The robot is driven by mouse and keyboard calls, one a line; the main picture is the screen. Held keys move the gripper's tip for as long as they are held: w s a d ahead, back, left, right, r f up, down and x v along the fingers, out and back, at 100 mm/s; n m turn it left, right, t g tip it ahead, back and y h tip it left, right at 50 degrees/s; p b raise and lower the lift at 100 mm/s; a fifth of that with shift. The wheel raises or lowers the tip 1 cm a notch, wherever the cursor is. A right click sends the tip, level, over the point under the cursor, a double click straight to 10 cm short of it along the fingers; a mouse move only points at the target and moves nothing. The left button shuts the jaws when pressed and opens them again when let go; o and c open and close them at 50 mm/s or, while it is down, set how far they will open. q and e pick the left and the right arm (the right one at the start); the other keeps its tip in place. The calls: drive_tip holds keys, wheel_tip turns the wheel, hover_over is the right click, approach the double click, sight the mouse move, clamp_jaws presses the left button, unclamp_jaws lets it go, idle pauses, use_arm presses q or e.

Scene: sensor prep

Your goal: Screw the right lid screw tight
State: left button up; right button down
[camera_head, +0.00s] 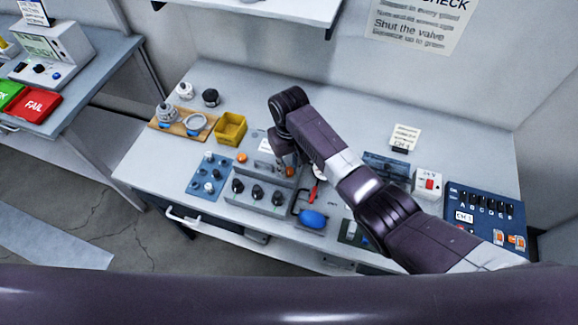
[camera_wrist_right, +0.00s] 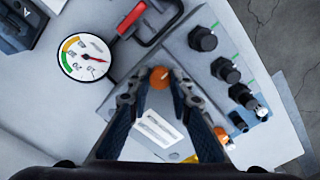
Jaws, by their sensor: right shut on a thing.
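The grey box (camera_head: 262,183) stands on the bench with a lid bearing a white label (camera_wrist_right: 160,130). The right lid screw has an orange head (camera_head: 290,171); in the right wrist view the same orange head (camera_wrist_right: 160,79) sits between my fingertips. My right gripper (camera_head: 284,163) comes down over the right end of the lid, shut on this screw. The left lid screw (camera_head: 241,157) is also orange; it shows in the wrist view (camera_wrist_right: 221,135) beside one finger. The screw's shaft and thread are hidden. My left gripper is not in view.
Black knobs (camera_head: 258,192) line the box's front. A round gauge (camera_wrist_right: 86,58) and a red-handled part (camera_head: 314,190) are close to the right. A blue bulb (camera_head: 313,219), yellow bin (camera_head: 230,128) and blue plate (camera_head: 208,176) stand around.

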sight(289, 170)
drive_tip(key=shift+m, duration=0.6)
drive_tip(key=c, duration=1.7)
unclamp_jaws()
drive_tip(key=shift+c, duration=0.2)
wheel_tip(289, 170, up, 12)
